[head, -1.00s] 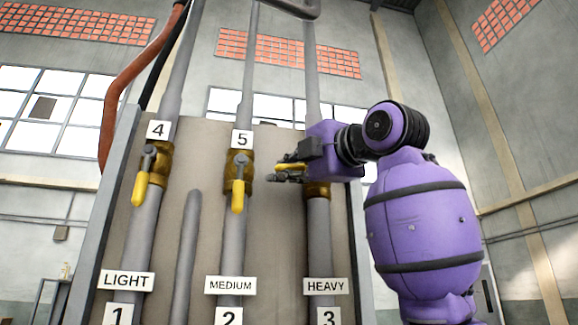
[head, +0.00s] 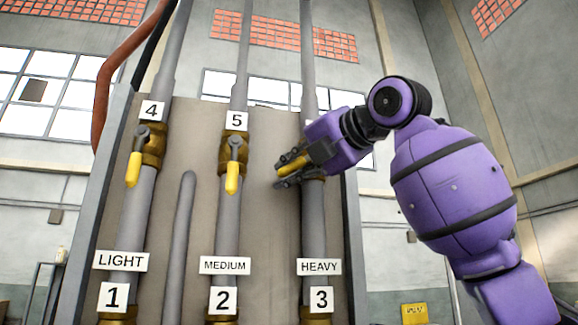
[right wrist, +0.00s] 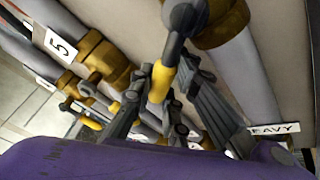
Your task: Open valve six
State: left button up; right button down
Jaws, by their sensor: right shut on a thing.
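Valve six is on the right-hand pipe, the one labelled HEAVY. Its yellow handle (head: 293,164) points left and slightly down in the head view, and its number label is hidden behind my gripper. My right gripper (head: 285,174) is shut on this handle, with its fingers on either side. In the right wrist view the yellow handle (right wrist: 160,82) shows between the fingers, below the brass valve body (right wrist: 222,22). My left gripper is not in view.
Valve five's handle (head: 232,178) and valve four's handle (head: 134,169) hang down on the pipes to the left. The HEAVY label (head: 319,267) is below my gripper. A bare strip of the backboard (head: 268,220) separates the middle and right pipes.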

dwell(0.3)
jog(key=c, duration=1.7)
grip_release()
jog(key=shift+s, duration=0.1)
jog(key=v, duration=1.2)
jog(key=shift+r, duration=0.1)
jog(key=shift+c, duration=0.5)
